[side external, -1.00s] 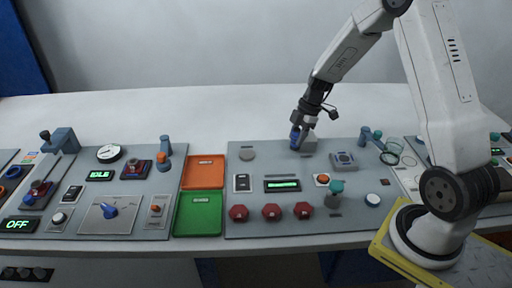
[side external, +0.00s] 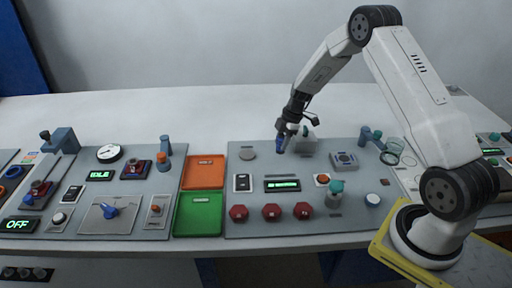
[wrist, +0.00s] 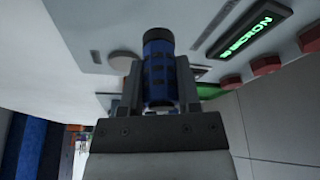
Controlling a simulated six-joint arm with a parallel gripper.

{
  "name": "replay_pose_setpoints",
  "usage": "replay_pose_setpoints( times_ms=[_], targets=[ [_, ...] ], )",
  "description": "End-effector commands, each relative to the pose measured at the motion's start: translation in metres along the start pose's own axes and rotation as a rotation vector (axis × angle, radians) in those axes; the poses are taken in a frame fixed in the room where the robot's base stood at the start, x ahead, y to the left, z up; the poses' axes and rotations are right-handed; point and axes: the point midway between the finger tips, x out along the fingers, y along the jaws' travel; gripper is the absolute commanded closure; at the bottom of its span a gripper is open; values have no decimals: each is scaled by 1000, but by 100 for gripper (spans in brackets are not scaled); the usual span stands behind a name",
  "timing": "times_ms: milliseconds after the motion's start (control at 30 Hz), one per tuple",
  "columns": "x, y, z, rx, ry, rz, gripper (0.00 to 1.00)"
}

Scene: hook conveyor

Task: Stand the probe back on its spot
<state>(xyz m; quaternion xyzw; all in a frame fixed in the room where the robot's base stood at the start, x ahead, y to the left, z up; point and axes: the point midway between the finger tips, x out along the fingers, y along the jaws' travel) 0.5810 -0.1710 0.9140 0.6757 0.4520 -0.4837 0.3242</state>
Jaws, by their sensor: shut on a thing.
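The probe (side external: 281,146) is a blue cylinder with dark bands. My gripper (side external: 285,134) is shut on it and holds it near the back of the middle grey panel. In the wrist view, the probe (wrist: 160,68) stands out between the two dark fingers of my gripper (wrist: 160,90), with a dark ring near its end. A round grey disc (side external: 247,154) lies flat on the panel to the left of the probe. I cannot tell whether this disc is the probe's spot, or whether the probe's lower end touches the panel.
A grey block (side external: 306,146) with a green part on top stands just right of the probe. Orange (side external: 204,172) and green (side external: 198,214) trays lie to the left.

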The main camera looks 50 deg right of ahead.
Motion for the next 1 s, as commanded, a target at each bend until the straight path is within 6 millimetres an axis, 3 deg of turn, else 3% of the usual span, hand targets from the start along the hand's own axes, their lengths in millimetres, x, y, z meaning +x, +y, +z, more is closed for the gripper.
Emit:
replay_pose_setpoints(
  times_ms=[200,500,967,1000],
  targets=[
    [6,5,2,0,0,0,100],
    [33,5,11,0,0,0,100],
    [38,5,12,0,0,1,100],
    [38,5,12,0,0,0,52]
  ],
)
